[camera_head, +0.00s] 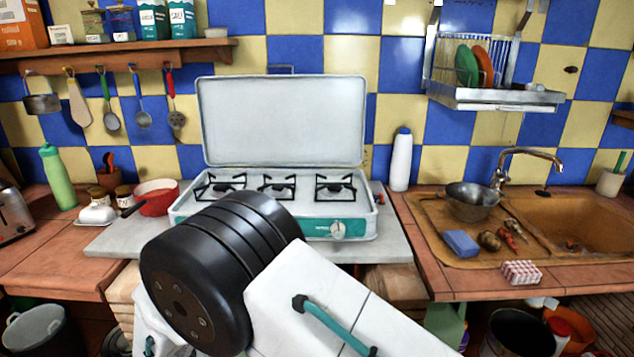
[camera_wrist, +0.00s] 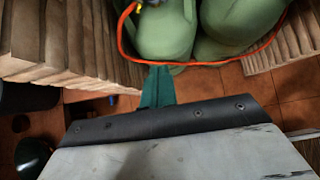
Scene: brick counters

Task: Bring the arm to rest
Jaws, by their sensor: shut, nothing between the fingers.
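My arm shows in the head view, with a black round joint and a white link with a teal handle in front of the stove. My gripper is not visible in the head view. In the wrist view my gripper (camera_wrist: 158,72) has teal fingers together, with nothing visible between them, in front of its black-edged pale body. It points toward green rounded containers (camera_wrist: 165,35) with an orange hose or band around them, low above a tiled floor. I cannot tell the exact gap to them.
A stove (camera_head: 275,200) with raised lid stands on a grey slab (camera_head: 120,240) behind my arm. The sink (camera_head: 575,225), a metal bowl (camera_head: 470,200) and a blue sponge (camera_head: 461,243) are at right. A toaster (camera_head: 12,215) stands at left. Stacked slats (camera_wrist: 75,40) flank the gripper.

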